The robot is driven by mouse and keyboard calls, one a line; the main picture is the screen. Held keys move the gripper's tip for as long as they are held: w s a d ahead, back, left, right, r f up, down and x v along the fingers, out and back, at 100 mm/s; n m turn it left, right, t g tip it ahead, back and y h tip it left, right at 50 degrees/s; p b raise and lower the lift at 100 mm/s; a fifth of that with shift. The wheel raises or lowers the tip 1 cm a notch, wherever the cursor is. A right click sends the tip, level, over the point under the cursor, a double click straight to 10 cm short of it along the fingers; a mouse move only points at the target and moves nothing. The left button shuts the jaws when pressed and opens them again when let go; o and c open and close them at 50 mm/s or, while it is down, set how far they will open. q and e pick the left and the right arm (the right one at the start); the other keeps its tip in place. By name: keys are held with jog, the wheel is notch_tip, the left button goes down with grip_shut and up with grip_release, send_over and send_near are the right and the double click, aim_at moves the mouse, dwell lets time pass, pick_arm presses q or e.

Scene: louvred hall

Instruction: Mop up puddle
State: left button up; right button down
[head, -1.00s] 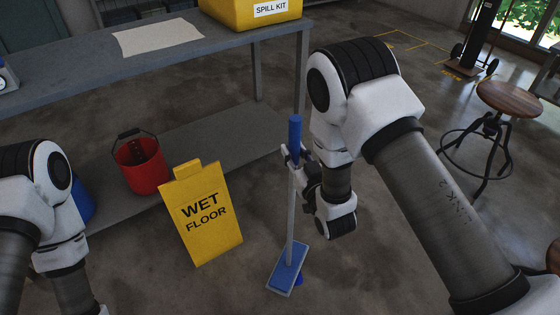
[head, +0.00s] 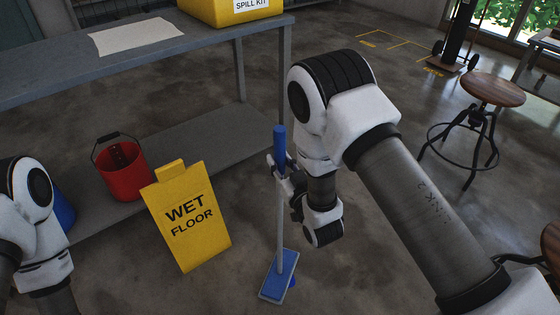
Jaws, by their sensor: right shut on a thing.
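A mop (head: 280,220) stands nearly upright, with a blue grip on top, a grey pole and a flat blue head (head: 278,275) at floor level. My right gripper (head: 280,168) is shut on the mop's pole just below the blue grip. A small patch of blue shows at the right edge of the mop head; I cannot tell what it is. No puddle is clearly visible on the floor. My left arm is at the left edge, and its gripper is out of the picture.
A yellow wet floor sign (head: 188,216) stands left of the mop. A red bucket (head: 123,172) and a partly hidden blue container (head: 63,210) are on the bench's low shelf (head: 190,150). A yellow spill kit (head: 212,12) is on the bench top. A stool (head: 492,90) stands at right.

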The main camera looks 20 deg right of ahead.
jog(key=shift+f, duration=0.2)
jog(key=shift+f+b, duration=0.2)
jog(key=shift+b, duration=0.1)
jog(key=shift+f, duration=0.25)
dwell(0.7)
jog(key=shift+a, duration=0.15)
